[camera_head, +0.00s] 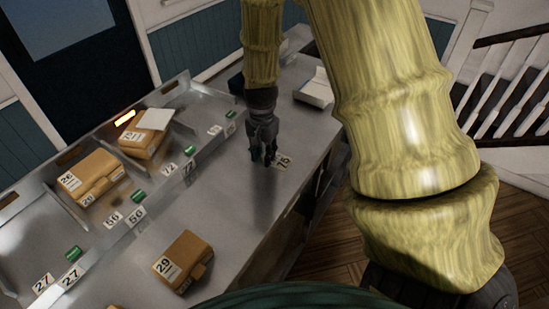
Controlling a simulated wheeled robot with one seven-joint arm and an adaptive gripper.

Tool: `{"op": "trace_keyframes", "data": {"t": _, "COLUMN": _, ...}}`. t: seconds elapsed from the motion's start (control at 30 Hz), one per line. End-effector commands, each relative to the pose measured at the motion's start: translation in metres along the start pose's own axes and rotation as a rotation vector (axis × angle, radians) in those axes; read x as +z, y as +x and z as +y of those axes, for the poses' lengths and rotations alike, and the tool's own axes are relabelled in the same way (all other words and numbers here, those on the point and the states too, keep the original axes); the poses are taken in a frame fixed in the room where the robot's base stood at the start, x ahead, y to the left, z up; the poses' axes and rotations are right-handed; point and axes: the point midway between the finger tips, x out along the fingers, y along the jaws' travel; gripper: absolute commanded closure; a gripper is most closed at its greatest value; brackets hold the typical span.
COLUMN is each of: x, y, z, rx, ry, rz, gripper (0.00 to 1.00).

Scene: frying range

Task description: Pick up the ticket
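A small white ticket (283,161) with a dark number, hard to read, lies flat on the metal counter (215,205). My gripper (265,160) points down right at the ticket's left edge. The fingers cover part of the ticket's left side. The fingertips are small and dark, so I cannot tell the gap between them or whether they touch the ticket.
A brown box (182,262) marked 29 stands on the front counter. The divided tray (60,215) on the left holds more brown boxes (92,178), with numbered cards and green pieces along its edge. A white item (316,90) lies behind my gripper. The counter around the ticket is clear.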

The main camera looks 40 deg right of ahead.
Motion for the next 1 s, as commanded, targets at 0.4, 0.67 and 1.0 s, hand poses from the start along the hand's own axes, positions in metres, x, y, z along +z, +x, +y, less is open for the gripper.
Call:
{"op": "trace_keyframes", "data": {"t": 0.4, "x": 0.000, "y": 0.000, "z": 0.000, "rx": 0.000, "ry": 0.000, "rz": 0.000, "gripper": 1.00}}
{"op": "trace_keyframes", "data": {"t": 0.67, "x": 0.000, "y": -0.003, "z": 0.000, "rx": -0.001, "ry": 0.000, "rz": 0.001, "gripper": 1.00}}
{"op": "trace_keyframes", "data": {"t": 1.0, "x": 0.000, "y": -0.031, "z": -0.001, "rx": -0.002, "ry": 0.000, "rz": 0.001, "gripper": 1.00}}
